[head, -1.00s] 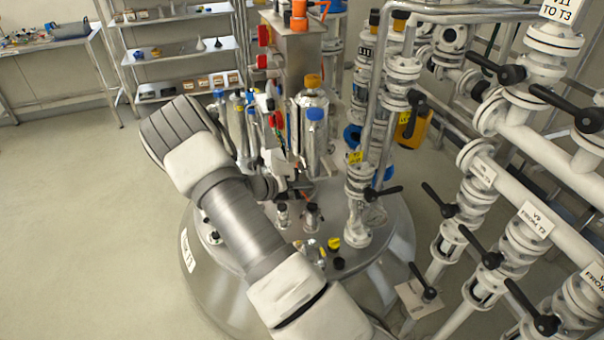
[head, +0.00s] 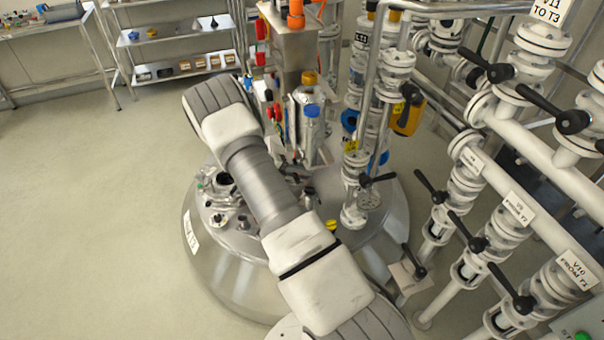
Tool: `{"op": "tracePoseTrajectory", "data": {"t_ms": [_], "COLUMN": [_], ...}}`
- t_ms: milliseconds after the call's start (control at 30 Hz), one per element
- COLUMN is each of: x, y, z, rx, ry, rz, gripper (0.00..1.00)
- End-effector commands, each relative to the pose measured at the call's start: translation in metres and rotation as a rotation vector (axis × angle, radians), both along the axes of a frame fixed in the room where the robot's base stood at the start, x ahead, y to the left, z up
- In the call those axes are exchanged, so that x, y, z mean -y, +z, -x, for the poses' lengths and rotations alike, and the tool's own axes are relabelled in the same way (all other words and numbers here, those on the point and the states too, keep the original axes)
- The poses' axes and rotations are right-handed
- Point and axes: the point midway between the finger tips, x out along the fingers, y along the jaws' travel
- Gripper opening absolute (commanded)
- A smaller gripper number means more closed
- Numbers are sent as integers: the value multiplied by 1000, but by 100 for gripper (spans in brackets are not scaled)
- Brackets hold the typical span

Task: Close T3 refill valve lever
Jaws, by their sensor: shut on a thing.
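A white sign reading "V11 TO T3" (head: 550,10) hangs at the top right. Black valve levers stick out from the white pipes below it, one upper left (head: 490,65) and one lower right (head: 562,115). I cannot tell for sure which lever is the T3 refill valve's. My arm crosses the middle of the head view over the steel vessel. My gripper is hidden behind my own arm, so its jaws and whatever they hold do not show.
The round steel vessel (head: 222,285) carries fittings and a short valve column with a black lever (head: 376,180). Pipes labelled V9 (head: 518,208) and V10 (head: 576,268), with more levers, crowd the right. Shelves (head: 178,55) stand at the back left. The left floor is clear.

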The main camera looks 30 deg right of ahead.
Motion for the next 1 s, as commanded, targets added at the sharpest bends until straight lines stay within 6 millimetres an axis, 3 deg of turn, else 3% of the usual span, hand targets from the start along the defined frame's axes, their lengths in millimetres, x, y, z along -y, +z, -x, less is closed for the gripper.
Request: {"op": "tracePoseTrajectory", "data": {"t_ms": [367, 400, 533, 867, 1000], "x": [-1, -1, 0, -2, -14], "y": [0, 0, 0, 1, 9], "z": [-1, -1, -1, -1, -5], "rx": [-2, -2, -1, -1, 2], "ry": [2, 2, 1, 0, 2], "rz": [-3, -3, -1, -1, -2], "gripper": [0, 26, 49, 49, 49]}}
